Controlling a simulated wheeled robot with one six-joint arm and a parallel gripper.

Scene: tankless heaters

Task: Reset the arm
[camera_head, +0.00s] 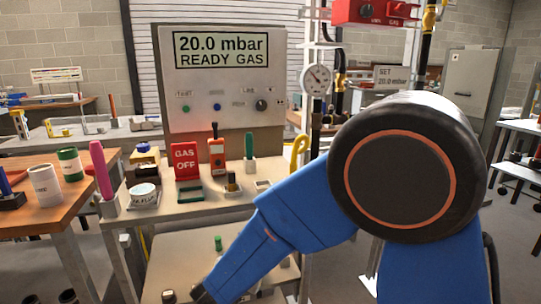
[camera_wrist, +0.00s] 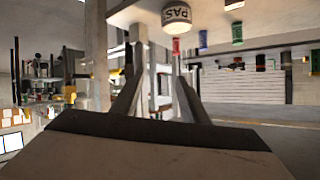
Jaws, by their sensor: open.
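My arm is blue with a large black joint and fills the right and lower middle of the head view. Its forearm slopes down to the lower left, and the gripper end is cut off at the bottom edge. In the wrist view my gripper (camera_wrist: 160,78) shows two dark fingers standing apart. Nothing is seen held between them; background shows through the gap.
A narrow table (camera_head: 225,208) holds a red GAS OFF sign (camera_head: 187,161), a red handheld tool (camera_head: 216,156) and a round tin (camera_head: 144,195). Behind stands a panel reading "20.0 mbar READY GAS" (camera_head: 222,49). A wooden table (camera_head: 62,215) is left; a gauge (camera_head: 316,79) hangs beside the panel.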

